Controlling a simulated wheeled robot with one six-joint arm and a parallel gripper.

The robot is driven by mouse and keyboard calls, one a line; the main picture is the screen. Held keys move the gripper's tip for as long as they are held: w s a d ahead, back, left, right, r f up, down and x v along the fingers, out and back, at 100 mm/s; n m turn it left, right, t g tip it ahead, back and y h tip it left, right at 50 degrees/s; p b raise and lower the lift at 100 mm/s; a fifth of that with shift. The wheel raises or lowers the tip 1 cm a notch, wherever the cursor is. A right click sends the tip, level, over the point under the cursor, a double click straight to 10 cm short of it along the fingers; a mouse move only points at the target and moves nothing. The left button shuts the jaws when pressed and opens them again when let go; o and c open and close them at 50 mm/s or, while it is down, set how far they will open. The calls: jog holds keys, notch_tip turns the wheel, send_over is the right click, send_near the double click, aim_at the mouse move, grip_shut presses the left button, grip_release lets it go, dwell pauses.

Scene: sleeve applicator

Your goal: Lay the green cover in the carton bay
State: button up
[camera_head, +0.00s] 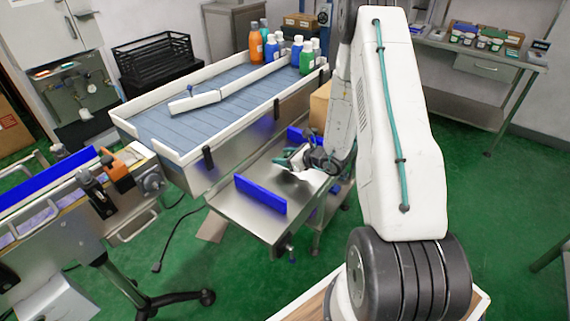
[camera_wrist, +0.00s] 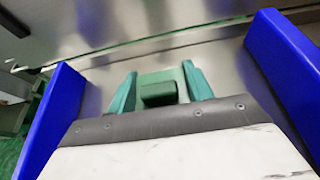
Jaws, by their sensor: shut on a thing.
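My gripper (camera_wrist: 160,86) has two teal fingers in the wrist view and is shut on the green cover (camera_wrist: 159,92), a small green block between them. In the head view my gripper (camera_head: 282,161) is low over a steel tray, and the cover cannot be made out apart from the teal fingers. The tray (camera_head: 230,198) has a blue wall (camera_head: 260,194) in front and another blue wall (camera_head: 296,136) behind; it looks like the carton bay. My gripper is between these walls. Whether the cover touches the steel cannot be told.
A white-railed conveyor (camera_head: 200,125) adjoins the tray, with several bottles (camera_head: 271,52) at its far end. A labelling machine (camera_head: 110,190) stands at the left. A cardboard box (camera_head: 319,105) is behind my gripper. The tray's front left part is bare.

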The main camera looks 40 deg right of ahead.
aim_at(285, 169)
notch_tip(285, 169, down, 3)
jog(key=shift+s+f, duration=0.15)
jog(key=shift+f, duration=0.1)
jog(key=o, duration=1)
jog(key=shift+c, duration=0.2)
